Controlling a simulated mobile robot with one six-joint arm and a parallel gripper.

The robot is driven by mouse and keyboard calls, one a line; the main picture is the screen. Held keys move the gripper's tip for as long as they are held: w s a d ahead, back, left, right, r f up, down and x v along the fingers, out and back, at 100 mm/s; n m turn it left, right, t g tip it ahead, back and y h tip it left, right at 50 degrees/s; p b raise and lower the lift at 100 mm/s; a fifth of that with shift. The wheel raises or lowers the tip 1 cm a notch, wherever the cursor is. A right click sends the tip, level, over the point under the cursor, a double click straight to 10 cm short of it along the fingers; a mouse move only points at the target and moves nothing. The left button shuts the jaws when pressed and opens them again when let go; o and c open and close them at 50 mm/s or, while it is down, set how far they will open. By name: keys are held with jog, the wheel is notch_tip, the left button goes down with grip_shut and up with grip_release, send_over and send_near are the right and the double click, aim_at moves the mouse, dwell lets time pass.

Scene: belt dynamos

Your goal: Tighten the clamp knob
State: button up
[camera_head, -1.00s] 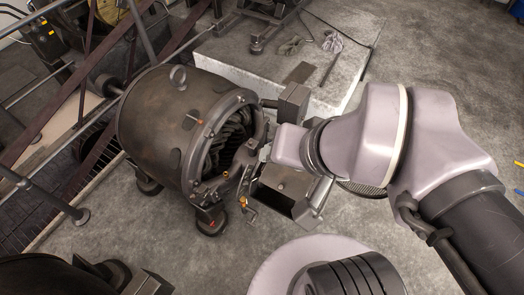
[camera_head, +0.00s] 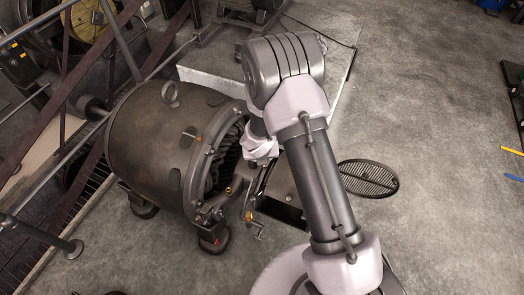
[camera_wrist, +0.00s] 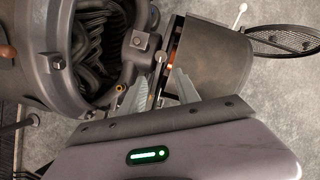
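The dynamo (camera_head: 150,130) is a large dark drum with an open right end; its rim and coils also show in the wrist view (camera_wrist: 92,45). In the wrist view my gripper (camera_wrist: 159,76) has two grey fingers spread apart. A thin metal rod with a small round pale end (camera_wrist: 160,57) shows between them, beside a dark block with a bolt (camera_wrist: 139,42). I cannot tell whether this is the clamp knob, or whether the fingers touch it. A small brass piece (camera_wrist: 119,88) shows left of the fingers. In the head view my arm hides the fingers.
A dark metal box (camera_wrist: 212,60) stands right of the fingers, close to the right one. A handle with a brass end (camera_head: 249,216) sticks out near the dynamo's lower rim. A round floor grate (camera_head: 368,178) lies to the right. The floor at right is mostly clear.

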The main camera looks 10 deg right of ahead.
jog(key=b+x, duration=0.3)
jog(key=x, duration=1.4)
jog(key=shift+s+d+b, duration=0.1)
jog(key=shift+d+b, duration=0.1)
jog(key=shift+b, duration=0.15)
grip_shut()
